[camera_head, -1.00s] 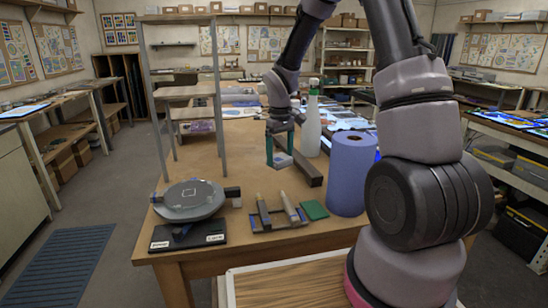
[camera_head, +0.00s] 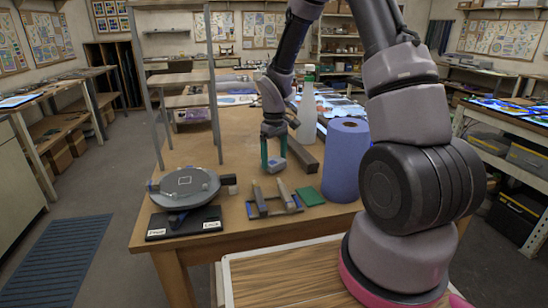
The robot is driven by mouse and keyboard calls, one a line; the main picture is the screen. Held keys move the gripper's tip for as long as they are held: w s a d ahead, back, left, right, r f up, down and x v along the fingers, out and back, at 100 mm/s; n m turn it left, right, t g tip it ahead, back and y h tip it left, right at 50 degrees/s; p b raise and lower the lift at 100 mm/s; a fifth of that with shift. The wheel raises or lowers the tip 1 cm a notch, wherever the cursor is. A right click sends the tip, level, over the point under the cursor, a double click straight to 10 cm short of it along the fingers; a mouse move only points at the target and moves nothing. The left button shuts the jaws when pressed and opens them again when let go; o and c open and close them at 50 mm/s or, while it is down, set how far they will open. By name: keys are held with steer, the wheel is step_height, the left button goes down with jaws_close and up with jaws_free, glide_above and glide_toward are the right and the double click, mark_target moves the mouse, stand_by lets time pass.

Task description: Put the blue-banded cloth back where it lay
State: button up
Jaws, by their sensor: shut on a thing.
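My gripper (camera_head: 274,158), with teal fingers, points down over the middle of the wooden bench. It is shut on a small grey-blue piece (camera_head: 278,165), apparently the blue-banded cloth. The piece is too small to make out its band clearly, and the fingers partly hide it. It is low, close to the bench top; I cannot tell whether it touches. A flat green pad (camera_head: 309,197) lies nearer the camera, to the right of a small tool rack (camera_head: 273,206).
A dark bar (camera_head: 302,156) lies just right of my gripper. A round grey turntable (camera_head: 185,187) and labelled black board (camera_head: 183,226) are at left. Bare bench (camera_head: 235,150) lies left of the gripper.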

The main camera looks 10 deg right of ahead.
steer(key=shift+s+f, duration=0.1)
steer(key=shift+f, duration=0.5)
stand_by(1.1)
steer(key=o, duration=0.9)
